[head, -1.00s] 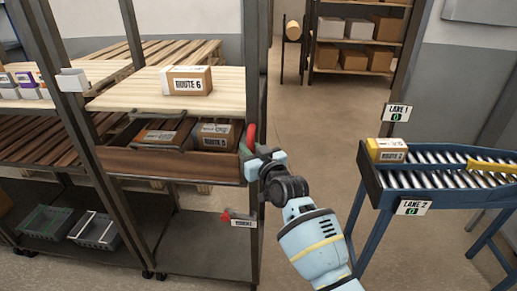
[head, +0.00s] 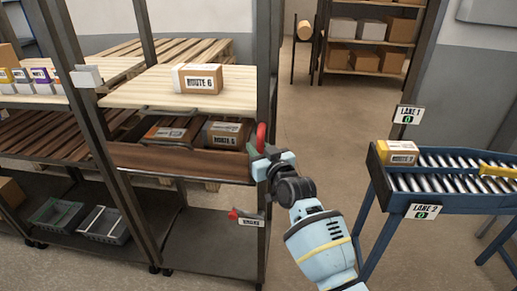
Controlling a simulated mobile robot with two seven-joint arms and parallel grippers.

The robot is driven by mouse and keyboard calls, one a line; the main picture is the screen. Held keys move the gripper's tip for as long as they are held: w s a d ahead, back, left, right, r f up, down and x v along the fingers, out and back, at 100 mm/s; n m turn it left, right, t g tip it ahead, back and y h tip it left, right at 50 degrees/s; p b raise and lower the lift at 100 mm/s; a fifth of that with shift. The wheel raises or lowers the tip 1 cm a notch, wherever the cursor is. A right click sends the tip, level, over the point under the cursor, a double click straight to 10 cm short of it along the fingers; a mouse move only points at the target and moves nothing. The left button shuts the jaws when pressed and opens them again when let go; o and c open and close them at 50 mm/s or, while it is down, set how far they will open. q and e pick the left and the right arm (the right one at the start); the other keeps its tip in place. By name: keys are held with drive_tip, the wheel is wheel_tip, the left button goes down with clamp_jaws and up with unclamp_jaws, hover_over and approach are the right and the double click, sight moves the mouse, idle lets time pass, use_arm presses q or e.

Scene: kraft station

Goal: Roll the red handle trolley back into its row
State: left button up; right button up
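A red handle (head: 262,135) stands at the right side of a dark-framed shelf trolley (head: 186,160). The trolley has a pale wooden top deck, a brown-fronted level with boxes and a dark bottom deck. Small casters show at its foot. My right gripper (head: 259,153) is at the handle, against the trolley's right post. Its fingertips are small and partly hidden, so I cannot tell whether they close on the handle. My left gripper is out of view.
A Route 6 box (head: 200,79) sits on the top deck; boxes (head: 226,134) lie below it. Another rack with grey bins (head: 103,225) stands close on the left. A blue roller conveyor (head: 450,208) stands at right. Open floor (head: 322,135) lies between.

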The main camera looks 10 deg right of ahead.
drive_tip(key=v, duration=0.6)
drive_tip(key=shift+p, duration=0.3)
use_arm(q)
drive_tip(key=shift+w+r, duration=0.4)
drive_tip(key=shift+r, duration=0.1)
use_arm(e)
drive_tip(key=shift+v, duration=0.9)
drive_tip(key=s+d+f+m+g+h, duration=0.1)
drive_tip(key=s+d+f+g, duration=0.1)
drive_tip(key=s+f, duration=0.85)
drive_tip(key=s+d+f+g+h, duration=0.2)
drive_tip(key=s+d+f, duration=0.1)
drive_tip(key=s+f, duration=0.75)
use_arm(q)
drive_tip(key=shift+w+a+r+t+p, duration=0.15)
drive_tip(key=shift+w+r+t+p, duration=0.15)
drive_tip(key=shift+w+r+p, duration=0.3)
use_arm(e)
drive_tip(key=s+d+f+g, duration=0.1)
drive_tip(key=s+f, duration=0.4)
drive_tip(key=s, duration=0.6)
drive_tip(key=s+d+f+g, duration=0.2)
drive_tip(key=s+f, duration=0.3)
drive_tip(key=s, duration=0.7)
drive_tip(key=shift+d+f+g+h, duration=0.3)
drive_tip(key=shift+f+g, duration=0.1)
drive_tip(key=shift+g, duration=0.3)
